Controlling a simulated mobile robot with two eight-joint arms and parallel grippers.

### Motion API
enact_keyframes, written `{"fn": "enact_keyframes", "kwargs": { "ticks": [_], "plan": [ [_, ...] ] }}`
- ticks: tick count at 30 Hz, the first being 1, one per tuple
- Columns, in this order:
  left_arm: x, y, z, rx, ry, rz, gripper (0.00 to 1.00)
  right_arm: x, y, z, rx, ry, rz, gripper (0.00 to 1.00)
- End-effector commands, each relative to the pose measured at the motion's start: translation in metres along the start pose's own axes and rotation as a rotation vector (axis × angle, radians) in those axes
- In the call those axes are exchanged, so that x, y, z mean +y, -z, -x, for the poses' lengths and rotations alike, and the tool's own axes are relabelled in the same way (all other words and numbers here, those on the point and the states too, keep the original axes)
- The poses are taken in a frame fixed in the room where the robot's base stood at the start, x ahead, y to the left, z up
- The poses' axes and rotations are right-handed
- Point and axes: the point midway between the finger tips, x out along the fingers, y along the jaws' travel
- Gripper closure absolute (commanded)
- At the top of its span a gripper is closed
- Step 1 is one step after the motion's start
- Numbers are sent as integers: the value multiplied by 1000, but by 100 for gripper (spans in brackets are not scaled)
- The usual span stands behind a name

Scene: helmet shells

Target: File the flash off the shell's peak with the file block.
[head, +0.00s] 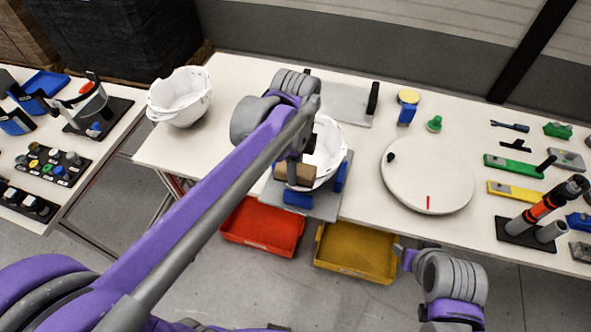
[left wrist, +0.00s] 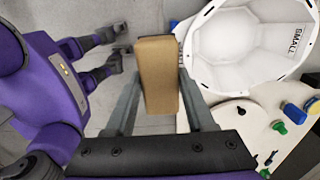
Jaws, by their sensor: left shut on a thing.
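The white helmet shell (head: 327,150) sits open side up in a fixture with blue supports (head: 340,177) on a grey plate (head: 325,207). In the left wrist view the shell (left wrist: 250,48) shows its hollow inside, with a "SMALL" label. My left gripper (head: 295,168) is shut on the brown file block (head: 299,186), at the shell's near side. The block (left wrist: 158,78) also shows between the fingers in the left wrist view, just left of the shell's rim. I cannot tell whether they touch. My right gripper (head: 404,254) is low beyond the table's front edge, its jaws unclear.
Another white shell (head: 180,97) stands at the table's left end. A round white turntable (head: 427,175) lies right of the fixture. Several tools crowd the right end. Red (head: 262,228) and yellow (head: 355,249) bins sit below the front edge. A side table (head: 60,170) stands left.

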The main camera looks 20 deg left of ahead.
Motion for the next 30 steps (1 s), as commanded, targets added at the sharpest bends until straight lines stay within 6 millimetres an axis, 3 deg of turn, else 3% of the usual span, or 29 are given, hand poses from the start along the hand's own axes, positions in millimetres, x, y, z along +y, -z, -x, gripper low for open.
{"fn": "enact_keyframes", "kwargs": {
  "ticks": [19, 30],
  "plan": [
    [0, 0, 0, 0, -1, 1, 90, 0, -1, 0, -1, 0, 0, 43],
    [-2, 2, -30, 0, -5, 17, 90, 0, -23, -15, -24, 0, 0, 43]
  ]
}}
